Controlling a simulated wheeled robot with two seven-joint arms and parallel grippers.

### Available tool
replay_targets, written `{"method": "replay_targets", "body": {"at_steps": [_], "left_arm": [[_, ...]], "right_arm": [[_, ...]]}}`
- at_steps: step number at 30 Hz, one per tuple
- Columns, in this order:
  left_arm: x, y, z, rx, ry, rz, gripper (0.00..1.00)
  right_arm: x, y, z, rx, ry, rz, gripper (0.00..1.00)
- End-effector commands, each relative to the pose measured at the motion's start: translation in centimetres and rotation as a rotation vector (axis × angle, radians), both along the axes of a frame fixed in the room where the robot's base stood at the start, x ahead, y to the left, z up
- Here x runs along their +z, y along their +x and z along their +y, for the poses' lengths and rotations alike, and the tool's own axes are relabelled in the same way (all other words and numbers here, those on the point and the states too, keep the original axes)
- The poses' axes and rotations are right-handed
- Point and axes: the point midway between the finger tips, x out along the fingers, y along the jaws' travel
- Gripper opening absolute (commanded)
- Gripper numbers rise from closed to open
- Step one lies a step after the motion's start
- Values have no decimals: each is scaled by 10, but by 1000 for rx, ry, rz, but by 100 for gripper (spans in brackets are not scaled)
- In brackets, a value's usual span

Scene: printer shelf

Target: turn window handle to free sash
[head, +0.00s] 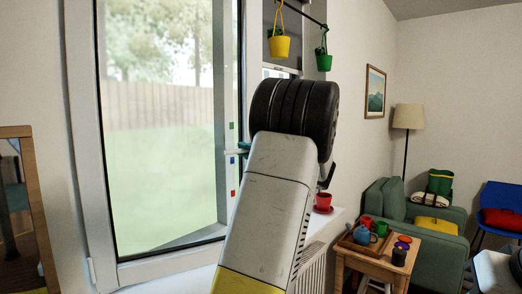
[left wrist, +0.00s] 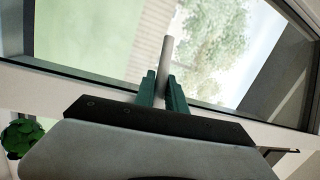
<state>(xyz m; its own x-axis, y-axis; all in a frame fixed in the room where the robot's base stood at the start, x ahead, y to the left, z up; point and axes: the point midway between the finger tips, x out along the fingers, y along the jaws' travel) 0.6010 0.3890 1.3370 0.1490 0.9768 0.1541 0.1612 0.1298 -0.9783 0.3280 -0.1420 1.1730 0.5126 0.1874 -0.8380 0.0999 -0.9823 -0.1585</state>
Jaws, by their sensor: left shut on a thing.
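The window sash (head: 85,150) stands at the left of the head view, a pale frame with dark edging around its glass. My left arm crosses the middle of that view and hides most of the handle area. My left gripper (left wrist: 160,88) has green fingers, shut on the window handle (left wrist: 166,55), a grey bar that sticks out beyond the fingertips in the left wrist view. In the head view a bit of a green finger shows beside the sash's right edge. Green, blue and red marks (head: 232,160) run down that edge. My right gripper is not seen.
A yellow bucket (head: 279,46) and a green bucket (head: 324,62) hang from a rail right of the window. A red cup (head: 323,201) stands on the sill. A wooden side table (head: 370,262) with a tray, and a green armchair (head: 440,240), are at the right.

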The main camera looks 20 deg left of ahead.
Motion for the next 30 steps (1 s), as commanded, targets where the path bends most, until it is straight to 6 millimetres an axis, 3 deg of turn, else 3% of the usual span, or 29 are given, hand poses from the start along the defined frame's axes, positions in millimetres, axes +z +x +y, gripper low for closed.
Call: {"method": "replay_targets", "body": {"at_steps": [3, 13, 14, 16, 26, 30], "left_arm": [[-2, -8, -9, -1, -1, 4, 0], [-2, -10, -10, 1, -1, 7, 0], [-2, -10, -10, 1, -1, 7, 21], [-2, -10, -10, 1, -1, 6, 35], [-1, -10, -11, 0, 0, 4, 37], [-3, -11, -24, -3, 0, 3, 37]], "right_arm": [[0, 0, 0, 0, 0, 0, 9], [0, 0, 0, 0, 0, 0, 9], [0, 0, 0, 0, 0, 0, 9], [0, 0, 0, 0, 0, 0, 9], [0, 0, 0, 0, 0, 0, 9], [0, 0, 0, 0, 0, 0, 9]]}}
